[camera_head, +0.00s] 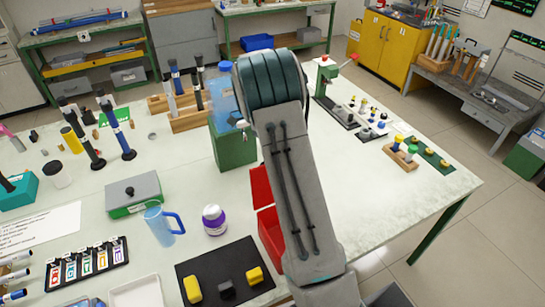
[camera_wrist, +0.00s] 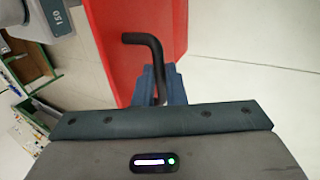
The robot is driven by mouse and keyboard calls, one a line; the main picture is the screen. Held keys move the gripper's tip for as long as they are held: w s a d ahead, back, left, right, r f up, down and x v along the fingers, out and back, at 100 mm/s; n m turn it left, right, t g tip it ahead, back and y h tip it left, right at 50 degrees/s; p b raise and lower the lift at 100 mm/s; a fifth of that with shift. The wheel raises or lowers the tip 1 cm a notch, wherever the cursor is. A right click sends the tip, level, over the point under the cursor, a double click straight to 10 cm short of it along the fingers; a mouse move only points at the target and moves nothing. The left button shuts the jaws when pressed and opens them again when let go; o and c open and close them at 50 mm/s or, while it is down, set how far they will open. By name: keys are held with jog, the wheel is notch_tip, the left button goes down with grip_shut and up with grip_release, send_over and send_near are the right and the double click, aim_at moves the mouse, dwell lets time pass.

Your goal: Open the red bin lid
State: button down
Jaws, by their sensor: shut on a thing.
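The red bin (camera_head: 268,232) is at the table's near edge in the head view, partly hidden behind my arm. A red panel (camera_head: 260,187), which looks like its lid, shows just beyond it; its angle is hard to tell. In the wrist view the red lid (camera_wrist: 145,70) fills the upper middle. A black bent handle (camera_wrist: 140,38) stands out from it. My gripper (camera_wrist: 157,84) is shut on the handle, with blue fingers on both sides of its lower part. In the head view my gripper is hidden behind the arm.
A purple-labelled jar (camera_head: 214,220) and a blue mug (camera_head: 163,226) stand left of the bin. A black mat (camera_head: 225,272) with yellow and dark blocks lies in front. A green box (camera_head: 233,147) stands behind. The tabletop to the right (camera_head: 400,205) is clear.

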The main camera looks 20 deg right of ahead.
jog(key=shift+w+f+g, duration=0.8)
jog(key=shift+w, duration=0.05)
jog(key=c, duration=1.5)
grip_release()
jog(key=shift+d, duration=0.1)
jog(key=shift+r, duration=0.1)
jog(key=shift+w+r, duration=0.1)
jog(key=shift+w, duration=0.05)
jog(key=shift+b+v, duration=0.85)
jog(key=shift+v, duration=2.75)
